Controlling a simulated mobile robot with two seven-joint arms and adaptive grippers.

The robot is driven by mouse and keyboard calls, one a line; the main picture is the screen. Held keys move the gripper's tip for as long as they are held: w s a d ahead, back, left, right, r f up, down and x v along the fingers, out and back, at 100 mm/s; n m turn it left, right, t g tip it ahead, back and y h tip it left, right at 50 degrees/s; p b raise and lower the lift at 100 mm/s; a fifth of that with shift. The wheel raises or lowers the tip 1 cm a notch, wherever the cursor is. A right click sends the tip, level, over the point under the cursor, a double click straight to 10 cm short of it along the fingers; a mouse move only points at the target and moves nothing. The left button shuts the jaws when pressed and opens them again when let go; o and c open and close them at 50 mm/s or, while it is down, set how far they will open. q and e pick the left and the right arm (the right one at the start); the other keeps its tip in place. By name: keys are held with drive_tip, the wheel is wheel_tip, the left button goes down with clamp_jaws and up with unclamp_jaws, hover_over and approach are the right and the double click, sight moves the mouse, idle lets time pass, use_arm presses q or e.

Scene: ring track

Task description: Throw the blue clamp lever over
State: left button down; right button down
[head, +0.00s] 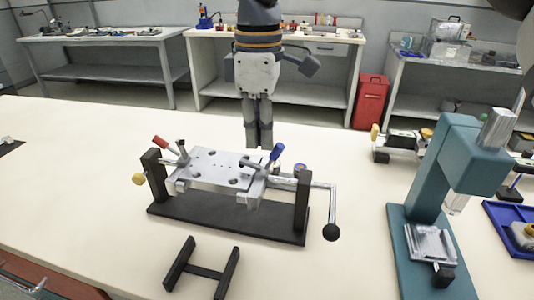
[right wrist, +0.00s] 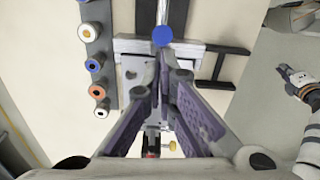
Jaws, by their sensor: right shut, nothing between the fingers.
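The blue clamp lever (head: 276,153) stands tilted at the right end of a pale clamped plate (head: 215,168), held in a dark-based fixture (head: 230,222). A red lever (head: 165,144) is at the plate's left end. My right gripper (head: 258,146) points down above the plate's far side, shut and empty, just left of the blue lever's tip. In the right wrist view, the blue tip (right wrist: 162,36) shows just beyond the fingertips (right wrist: 160,72); I cannot tell whether they touch. What looks like my left gripper (right wrist: 298,80) shows at the right edge; its jaws are unclear.
A crank with a black ball (head: 331,232) sticks out right of the fixture. A teal press (head: 425,200) stands farther right. A black H-shaped stand (head: 203,268) lies in front. The table's left part is mostly clear.

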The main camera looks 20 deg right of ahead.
drive_tip(key=shift+s+d, duration=0.35)
drive_tip(key=shift+d, duration=0.25)
drive_tip(key=shift+s+d, duration=0.4)
drive_tip(key=shift+d, duration=0.3)
drive_tip(key=shift+s+d, duration=0.4)
drive_tip(key=shift+d, duration=0.3)
wheel_tip(320, 180, up, 7)
